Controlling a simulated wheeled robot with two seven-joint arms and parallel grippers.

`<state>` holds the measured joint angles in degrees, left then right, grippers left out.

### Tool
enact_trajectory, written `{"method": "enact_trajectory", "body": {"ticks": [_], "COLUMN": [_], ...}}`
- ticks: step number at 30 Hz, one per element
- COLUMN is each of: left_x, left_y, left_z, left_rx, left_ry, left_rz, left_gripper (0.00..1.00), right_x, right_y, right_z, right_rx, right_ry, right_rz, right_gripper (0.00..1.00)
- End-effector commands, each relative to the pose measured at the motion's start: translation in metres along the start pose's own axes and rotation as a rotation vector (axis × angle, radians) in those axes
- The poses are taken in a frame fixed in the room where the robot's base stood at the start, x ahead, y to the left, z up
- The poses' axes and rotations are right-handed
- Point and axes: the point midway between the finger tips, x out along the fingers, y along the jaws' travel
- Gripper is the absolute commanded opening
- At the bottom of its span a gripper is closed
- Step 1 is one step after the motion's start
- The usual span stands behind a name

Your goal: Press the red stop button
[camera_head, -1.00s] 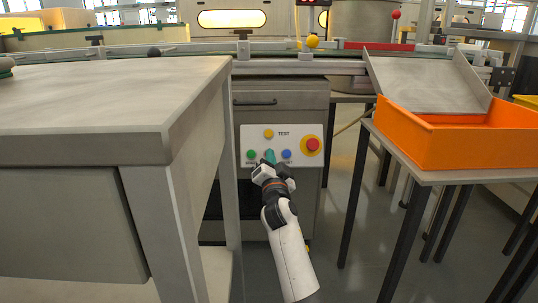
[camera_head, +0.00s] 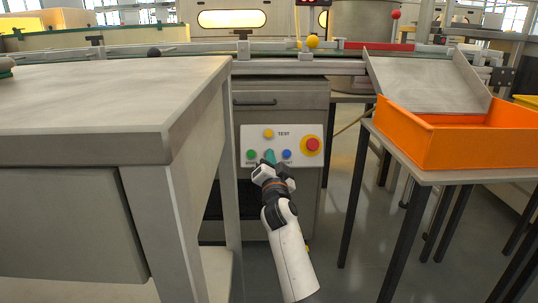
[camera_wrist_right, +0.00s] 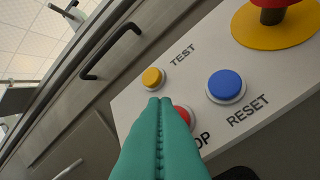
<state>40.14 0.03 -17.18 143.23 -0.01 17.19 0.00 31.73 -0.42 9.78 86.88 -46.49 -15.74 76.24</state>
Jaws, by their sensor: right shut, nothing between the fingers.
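The red stop button (camera_wrist_right: 183,114) shows partly in the right wrist view, with "OP" of its label below it. The fingers of my right gripper (camera_wrist_right: 160,103) cover the rest of it. My right gripper, with teal fingers, also shows in the head view (camera_head: 270,157), in front of the lower middle of the white button panel (camera_head: 252,134). There it hides the stop button. The fingers are shut together and empty. Their tips overlap the button's left side in the wrist view; I cannot tell whether they touch it. My left gripper is not in view.
Around it are a yellow TEST button (camera_wrist_right: 152,78), a blue RESET button (camera_wrist_right: 226,85), a green button (camera_head: 251,154) and a large red mushroom button (camera_head: 312,145) on a yellow disc. A grey table (camera_head: 110,100) stands left, an orange bin (camera_head: 440,145) right.

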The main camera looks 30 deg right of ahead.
Motion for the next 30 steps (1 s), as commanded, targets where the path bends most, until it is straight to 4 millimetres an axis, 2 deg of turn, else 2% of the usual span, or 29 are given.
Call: {"method": "enact_trajectory", "body": {"ticks": [30], "left_x": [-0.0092], "left_y": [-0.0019], "left_z": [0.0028], "left_rx": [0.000], "left_ry": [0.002], "left_rz": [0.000], "left_gripper": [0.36], "right_x": [0.0073], "right_y": [-0.0055], "right_z": [-0.0055], "right_rx": [0.000], "right_ry": [0.000], "right_rz": [0.000], "right_gripper": [0.00]}}
